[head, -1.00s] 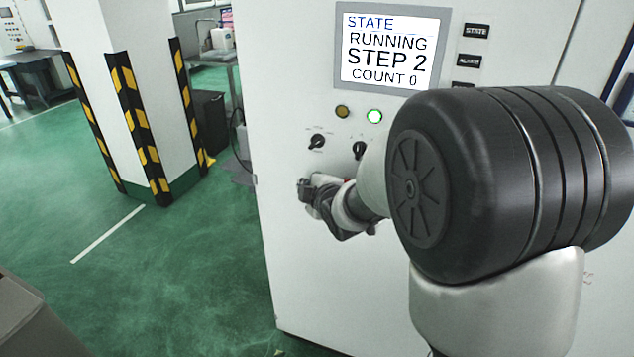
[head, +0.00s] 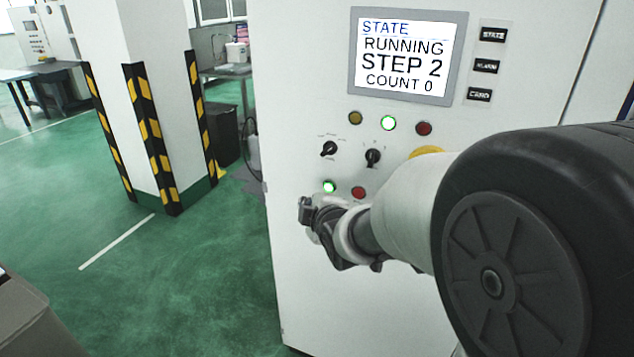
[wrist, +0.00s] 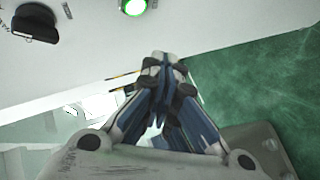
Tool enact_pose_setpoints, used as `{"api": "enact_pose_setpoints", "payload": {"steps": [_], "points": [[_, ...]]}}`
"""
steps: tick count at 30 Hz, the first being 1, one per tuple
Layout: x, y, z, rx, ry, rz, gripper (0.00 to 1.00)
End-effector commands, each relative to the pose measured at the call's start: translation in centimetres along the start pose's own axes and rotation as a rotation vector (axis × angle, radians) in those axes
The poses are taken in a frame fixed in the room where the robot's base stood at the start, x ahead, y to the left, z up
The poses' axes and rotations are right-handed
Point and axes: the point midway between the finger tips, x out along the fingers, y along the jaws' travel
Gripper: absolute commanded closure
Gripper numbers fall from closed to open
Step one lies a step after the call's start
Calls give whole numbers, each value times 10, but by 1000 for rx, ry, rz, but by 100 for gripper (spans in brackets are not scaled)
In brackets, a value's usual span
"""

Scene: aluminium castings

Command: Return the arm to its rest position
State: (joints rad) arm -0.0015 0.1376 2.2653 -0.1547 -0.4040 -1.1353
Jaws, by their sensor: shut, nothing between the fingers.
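My gripper (head: 306,212) is in front of the white control cabinet (head: 310,290), a little below and left of a lit green button (head: 329,187). In the wrist view my gripper (wrist: 164,62) has its fingers together with nothing between them. The green button (wrist: 133,7) shows there at the top edge, apart from the fingertips. My arm stretches from the right of the head view and hides part of the panel, including most of a yellow part (head: 427,151).
The cabinet screen (head: 405,55) reads RUNNING, STEP 2, COUNT 0. Two black knobs (head: 373,157) and a red button (head: 358,193) are on the panel. A striped pillar (head: 150,130) stands left. Green floor (head: 200,270) between is open. A grey surface (head: 20,320) is at lower left.

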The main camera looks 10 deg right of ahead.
Motion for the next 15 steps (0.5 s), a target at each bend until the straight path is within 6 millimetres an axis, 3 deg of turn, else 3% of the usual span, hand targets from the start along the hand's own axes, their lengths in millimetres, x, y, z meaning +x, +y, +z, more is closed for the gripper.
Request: {"api": "enact_pose_setpoints", "payload": {"steps": [15], "points": [[-6,1,1,25,-9,-10,100]]}}
